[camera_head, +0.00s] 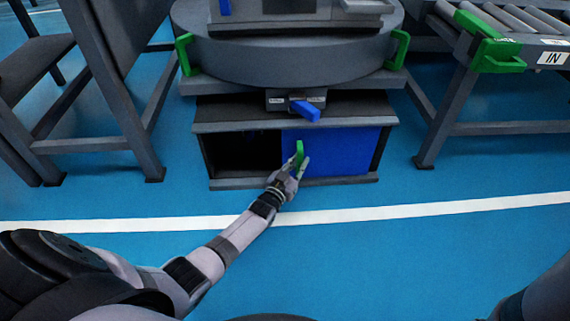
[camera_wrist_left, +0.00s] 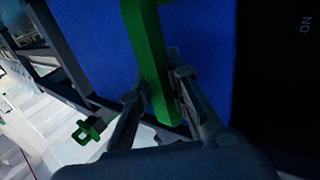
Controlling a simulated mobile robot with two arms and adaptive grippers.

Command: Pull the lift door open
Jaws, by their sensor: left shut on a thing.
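The lift door is a blue panel (camera_head: 340,150) low in the dark grey cabinet, covering the right part of its opening. The left part of the opening is uncovered and dark inside. A green handle (camera_head: 299,150) stands upright near the door's left edge. My left gripper (camera_head: 290,170) is shut on this handle's lower part. In the left wrist view the two fingers lie on either side of the green handle (camera_wrist_left: 148,60), with the blue door (camera_wrist_left: 200,50) behind it. My right gripper is not in view.
A round grey platform (camera_head: 290,50) with green side handles sits above the cabinet, with a blue lever (camera_head: 305,110) below it. A roller conveyor (camera_head: 500,35) marked IN stands at the right, a grey frame (camera_head: 110,90) at the left. The blue floor in front is clear.

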